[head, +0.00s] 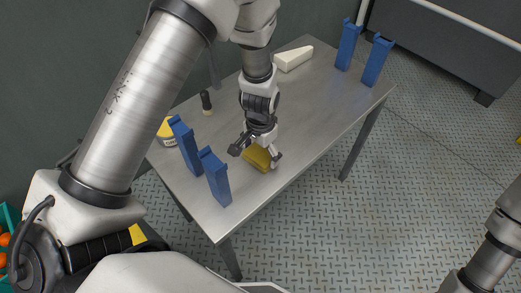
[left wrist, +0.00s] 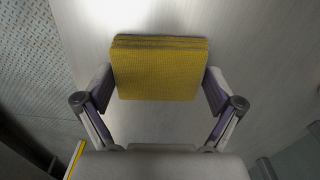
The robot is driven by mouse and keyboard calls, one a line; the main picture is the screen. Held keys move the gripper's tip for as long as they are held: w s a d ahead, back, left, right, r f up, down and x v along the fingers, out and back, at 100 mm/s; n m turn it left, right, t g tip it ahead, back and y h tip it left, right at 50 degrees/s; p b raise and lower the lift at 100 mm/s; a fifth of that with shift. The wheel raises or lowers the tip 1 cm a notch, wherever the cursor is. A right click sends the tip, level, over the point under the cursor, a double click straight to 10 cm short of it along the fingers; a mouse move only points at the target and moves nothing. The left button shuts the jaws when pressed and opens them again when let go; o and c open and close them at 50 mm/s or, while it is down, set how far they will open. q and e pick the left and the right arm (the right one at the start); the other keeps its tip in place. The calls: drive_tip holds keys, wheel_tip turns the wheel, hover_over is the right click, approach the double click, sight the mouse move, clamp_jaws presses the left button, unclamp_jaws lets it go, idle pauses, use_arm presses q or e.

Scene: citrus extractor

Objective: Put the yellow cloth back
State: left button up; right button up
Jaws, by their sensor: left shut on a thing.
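The yellow cloth (head: 257,157) is a folded pad low over the grey metal table, near its front edge. My left gripper (head: 259,155) comes down on it from above and is shut on it. In the left wrist view the cloth (left wrist: 160,70) sits between the two fingers of the gripper (left wrist: 158,92), one at each side edge. Whether the cloth touches the table top is hard to tell. My right gripper is not in view; only part of my right arm shows at the lower right.
On the metal table (head: 310,110) stand two blue uprights (head: 217,178) at the near left end and two more (head: 376,62) at the far right. A white wedge-shaped block (head: 293,58), a dark bottle (head: 206,102) and a yellow-topped tub (head: 167,130) stand along the back. The right middle is clear.

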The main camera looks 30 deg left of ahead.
sight(261, 153)
use_arm(q)
drive_tip(key=o, duration=0.9)
drive_tip(key=shift+c, duration=0.2)
wheel_tip(261, 153, up, 8)
drive_tip(key=shift+d+r, duration=0.1)
